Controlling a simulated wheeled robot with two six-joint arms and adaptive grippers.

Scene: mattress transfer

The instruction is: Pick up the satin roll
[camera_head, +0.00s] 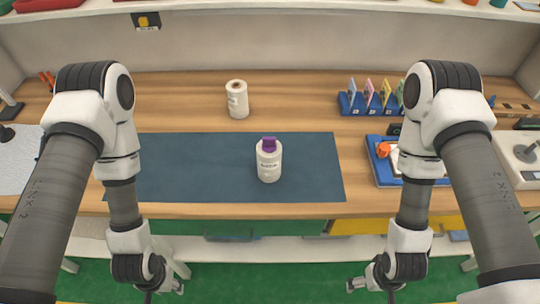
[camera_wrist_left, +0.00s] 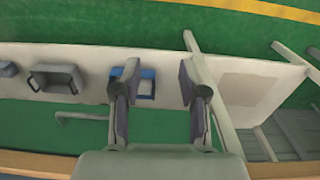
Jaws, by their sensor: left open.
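A white roll (camera_head: 238,104) with a brown core opening on top stands upright at the back of the wooden table. I cannot read which is the satin roll. My left gripper (camera_head: 163,290) hangs low in front of the table, well apart from both. In the left wrist view the left gripper (camera_wrist_left: 158,85) is open and empty. My right gripper (camera_head: 368,286) hangs low on the right, too small and partly cut off to judge.
A blue rack of coloured cards (camera_head: 370,105) and a blue tray (camera_head: 384,174) with an orange item stand on the right. A white device (camera_head: 520,158) is at far right, a grey speckled surface (camera_head: 20,155) at left. The mat around the labelled cylinder is clear.

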